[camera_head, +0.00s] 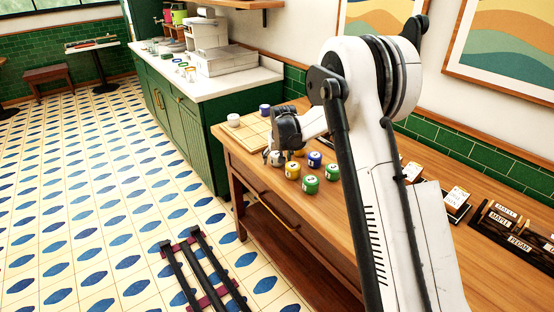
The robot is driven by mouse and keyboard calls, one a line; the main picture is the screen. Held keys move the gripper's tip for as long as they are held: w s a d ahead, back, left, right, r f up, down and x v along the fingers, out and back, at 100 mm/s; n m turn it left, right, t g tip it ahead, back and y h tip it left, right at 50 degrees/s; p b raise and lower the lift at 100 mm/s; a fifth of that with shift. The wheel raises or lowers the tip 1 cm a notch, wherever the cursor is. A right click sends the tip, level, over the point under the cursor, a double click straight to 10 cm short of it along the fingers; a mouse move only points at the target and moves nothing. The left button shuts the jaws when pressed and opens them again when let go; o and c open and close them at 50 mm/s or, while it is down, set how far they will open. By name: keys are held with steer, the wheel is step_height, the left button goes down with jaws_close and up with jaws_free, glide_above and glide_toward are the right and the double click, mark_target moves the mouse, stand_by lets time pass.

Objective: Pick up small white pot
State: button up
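A small white pot (276,158) stands on the wooden table just below my gripper (278,145), at the left of a group of small coloured pots. Another small white pot (233,119) sits at the far left on a pale wooden board. My gripper is dark and hangs over the table's left part, its fingers close to the nearer white pot. The fingertips are small and partly hidden, so I cannot tell whether they touch it or how wide they are.
Yellow (292,170), blue (314,159) and green (311,184) pots stand close to the right of my gripper. A blue-topped pot (265,109) is at the board's far edge (252,136). Black racks with labels (518,228) lie at right. A green cabinet (185,130) stands beyond.

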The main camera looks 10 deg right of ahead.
steer(key=c, duration=1.3)
